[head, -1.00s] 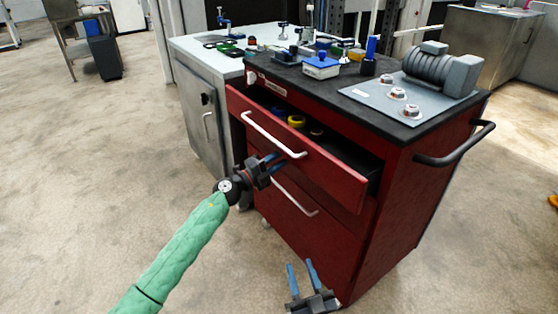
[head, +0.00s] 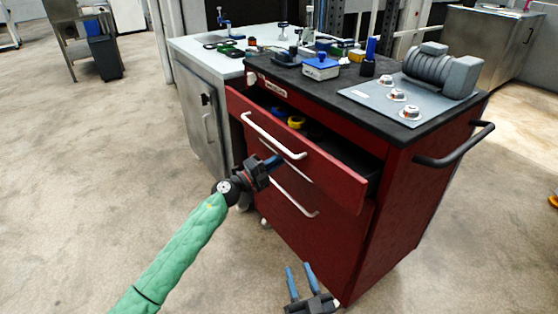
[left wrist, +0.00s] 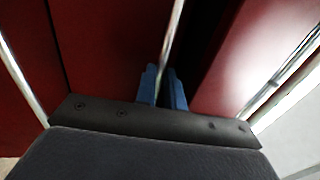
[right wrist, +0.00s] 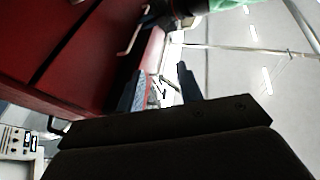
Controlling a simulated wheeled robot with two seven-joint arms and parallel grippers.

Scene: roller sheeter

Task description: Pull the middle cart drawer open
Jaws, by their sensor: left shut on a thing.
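The red cart (head: 385,235) stands in front of me in the head view. Its top drawer (head: 330,172) is pulled out, and its bar handle (head: 272,136) lies above my left gripper.
A grey cabinet (head: 200,110) stands close at the cart's left. A motor (head: 440,70) on a plate and a blue-lidded box (head: 321,67) sit on the cart top. A black side handle (head: 455,145) sticks out at right. Floor before the cart is clear.

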